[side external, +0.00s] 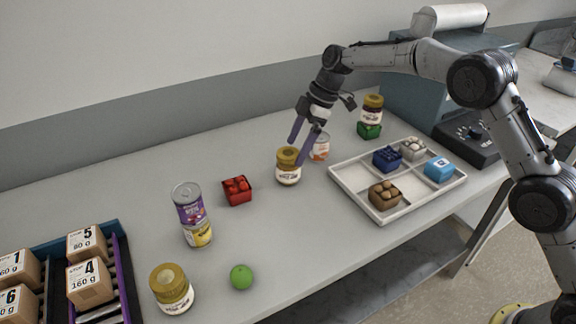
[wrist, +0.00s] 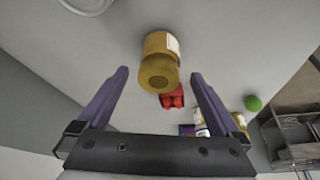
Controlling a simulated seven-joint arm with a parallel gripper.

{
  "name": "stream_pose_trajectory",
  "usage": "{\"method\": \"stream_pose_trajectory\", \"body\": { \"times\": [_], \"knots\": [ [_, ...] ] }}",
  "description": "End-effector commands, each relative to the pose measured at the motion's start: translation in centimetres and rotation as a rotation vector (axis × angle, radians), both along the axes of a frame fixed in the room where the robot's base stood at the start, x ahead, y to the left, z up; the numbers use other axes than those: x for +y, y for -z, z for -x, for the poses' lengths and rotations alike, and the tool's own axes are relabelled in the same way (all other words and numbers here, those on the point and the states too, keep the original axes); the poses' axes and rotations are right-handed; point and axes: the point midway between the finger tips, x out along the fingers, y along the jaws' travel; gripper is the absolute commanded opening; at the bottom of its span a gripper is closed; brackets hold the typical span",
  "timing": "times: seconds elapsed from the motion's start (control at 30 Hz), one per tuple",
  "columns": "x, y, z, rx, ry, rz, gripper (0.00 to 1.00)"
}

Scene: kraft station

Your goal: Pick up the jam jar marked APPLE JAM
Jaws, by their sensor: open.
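Three gold-lidded jars with white labels show in the side view; I cannot read their names. One jar (side external: 288,168) stands upright mid-table, right by my gripper (side external: 297,152). Another jar (side external: 172,290) stands at the front left. The third jar (side external: 373,108) sits on a green carton at the back. My gripper is open, its purple fingers tilted down at the mid-table jar. In the wrist view that jar (wrist: 160,62) appears between and just beyond the fingertips (wrist: 160,76), with its label turned mostly away. Nothing is held.
A can (side external: 320,147) stands just behind the jar. A red carton (side external: 237,190), stacked cans (side external: 190,213) and a green ball (side external: 241,277) are to the left. A divided tray (side external: 352,191) with several small items lies right. Numbered boxes (side external: 90,283) stand far left.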

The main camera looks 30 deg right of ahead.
Motion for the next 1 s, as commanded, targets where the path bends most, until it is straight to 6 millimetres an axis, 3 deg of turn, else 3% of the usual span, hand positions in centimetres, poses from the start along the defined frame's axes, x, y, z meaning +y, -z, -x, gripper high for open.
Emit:
{"method": "stream_pose_trajectory", "body": {
  "times": [0.1, 0.37, 0.7, 0.93, 1.0],
  "knots": [
    [0.6, 1.5, -0.1, 0.002, -0.001, 0.000, 1.00],
    [1.0, 2.8, -0.3, 0.002, 0.001, 0.001, 1.00],
    [2.2, 6.9, -0.8, 0.000, 0.000, 0.000, 1.00],
    [2.3, 7.2, -0.8, -0.001, 0.000, 0.000, 1.00],
    [2.3, 7.2, -0.8, -0.001, 0.001, 0.000, 0.91]
  ]
}}
